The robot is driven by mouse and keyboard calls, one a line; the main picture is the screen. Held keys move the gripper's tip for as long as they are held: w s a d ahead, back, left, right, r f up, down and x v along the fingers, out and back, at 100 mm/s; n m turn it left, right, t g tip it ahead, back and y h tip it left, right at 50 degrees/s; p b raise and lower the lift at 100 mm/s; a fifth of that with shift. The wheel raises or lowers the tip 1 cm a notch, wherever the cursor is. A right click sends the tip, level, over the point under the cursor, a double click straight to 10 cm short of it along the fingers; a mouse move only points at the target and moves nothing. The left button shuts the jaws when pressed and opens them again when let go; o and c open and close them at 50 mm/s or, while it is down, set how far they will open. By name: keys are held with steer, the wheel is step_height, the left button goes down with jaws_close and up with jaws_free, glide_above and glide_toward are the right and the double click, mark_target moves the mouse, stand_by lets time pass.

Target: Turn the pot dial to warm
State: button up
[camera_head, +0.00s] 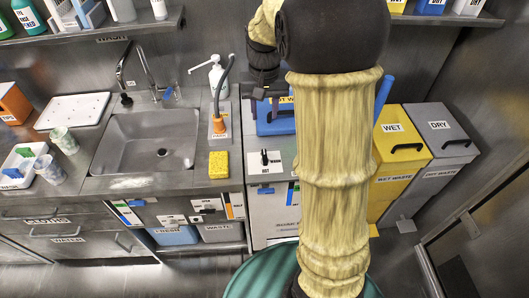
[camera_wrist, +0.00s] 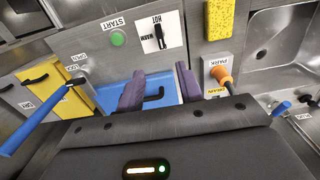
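The pot dial is a black knob (camera_head: 264,158) on a white panel (camera_head: 256,168) at the front of the counter, below my gripper in the head view. In the wrist view the knob (camera_wrist: 160,36) stands upright in the picture, with HOT by its upper end and WARM to its left. I cannot tell which end is the pointer. My gripper (camera_head: 266,104) is open and empty; its two purple fingers (camera_wrist: 159,90) are apart, short of the dial and over a blue lid (camera_wrist: 111,97) with a handle. The fingers do not touch the dial.
A green START button (camera_wrist: 117,39) is left of the dial in the wrist view. An orange-handled lever (camera_head: 219,125) and a yellow sponge (camera_head: 219,165) lie left of the dial, beside the sink (camera_head: 150,140). Yellow (camera_head: 405,150) and grey (camera_head: 445,130) waste bins stand at right.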

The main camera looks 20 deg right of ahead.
mark_target(264, 155)
step_height(264, 155, down, 17)
steer(key=shift+f+b, duration=0.1)
steer(key=shift+b, duration=0.75)
jaws_close()
